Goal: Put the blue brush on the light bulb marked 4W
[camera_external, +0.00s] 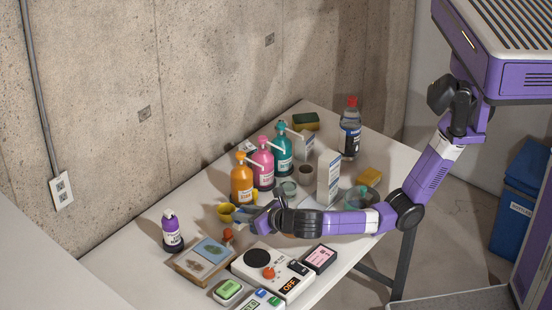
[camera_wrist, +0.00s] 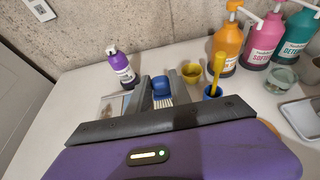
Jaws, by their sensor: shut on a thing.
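A blue brush with pale bristles (camera_wrist: 162,92) is between the two dark fingers of my gripper (camera_wrist: 160,90) in the wrist view. The fingers are shut on its blue part, and the bristles face the camera. In the external view my gripper (camera_external: 250,216) is low over the table, just right of a small yellow cup (camera_external: 226,212); the brush is hard to make out there. I cannot pick out a light bulb marked 4W; no such marking is readable.
Orange (camera_external: 242,182), pink (camera_external: 264,165) and teal (camera_external: 284,152) pump bottles stand behind my gripper. A purple bottle (camera_external: 172,232) stands left.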

